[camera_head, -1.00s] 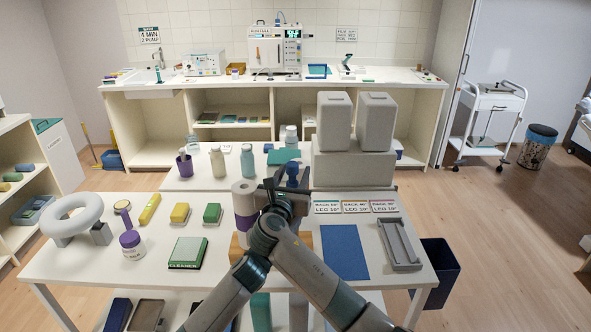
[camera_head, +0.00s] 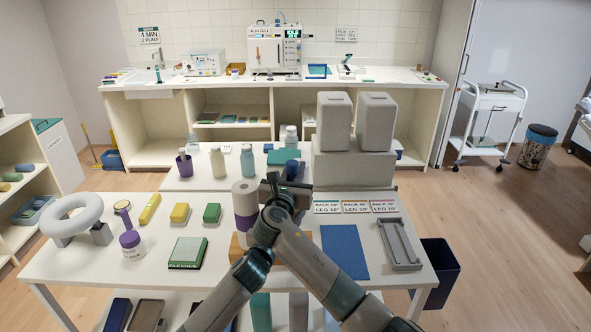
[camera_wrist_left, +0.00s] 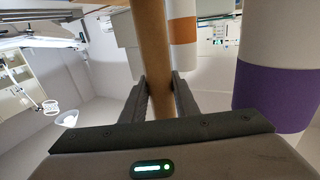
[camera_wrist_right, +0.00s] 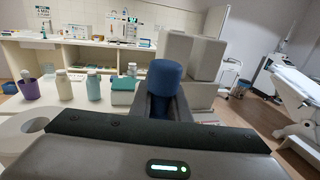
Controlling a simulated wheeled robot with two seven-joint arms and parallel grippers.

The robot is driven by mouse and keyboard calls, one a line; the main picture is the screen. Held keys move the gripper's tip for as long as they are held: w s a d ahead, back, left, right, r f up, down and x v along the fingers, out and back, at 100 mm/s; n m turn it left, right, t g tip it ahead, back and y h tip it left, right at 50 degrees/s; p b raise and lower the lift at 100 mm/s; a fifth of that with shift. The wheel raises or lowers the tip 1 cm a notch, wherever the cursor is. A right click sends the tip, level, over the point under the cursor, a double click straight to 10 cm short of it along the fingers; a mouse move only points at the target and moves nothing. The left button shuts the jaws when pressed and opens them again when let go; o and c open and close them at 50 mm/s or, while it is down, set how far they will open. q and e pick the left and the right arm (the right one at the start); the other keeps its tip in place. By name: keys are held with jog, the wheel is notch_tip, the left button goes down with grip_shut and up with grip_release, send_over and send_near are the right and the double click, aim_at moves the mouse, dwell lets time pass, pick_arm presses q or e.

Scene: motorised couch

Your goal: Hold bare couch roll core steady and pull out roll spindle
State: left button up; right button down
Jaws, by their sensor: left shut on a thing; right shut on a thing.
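The bare core is a brown cardboard tube (camera_wrist_left: 151,45), upright between the fingers of my left gripper (camera_wrist_left: 160,90), which is shut on it. In the head view the core is hidden behind my arms. The roll spindle shows as a blue knob (camera_wrist_right: 166,75) in the right wrist view, with my right gripper (camera_wrist_right: 166,100) shut on it. The knob also shows in the head view (camera_head: 292,168), just beyond the grippers. Whether the spindle's shaft is still inside the core is hidden.
A white roll with a purple band (camera_head: 245,205) stands close left of my grippers; it is near the core in the left wrist view (camera_wrist_left: 273,98). Grey blocks (camera_head: 352,168) stand behind right. A blue mat (camera_head: 344,252) and grey tray (camera_head: 400,243) lie to the right.

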notch_tip(320, 180, up, 19)
jog(key=shift+r, duration=0.15)
dwell(7.0)
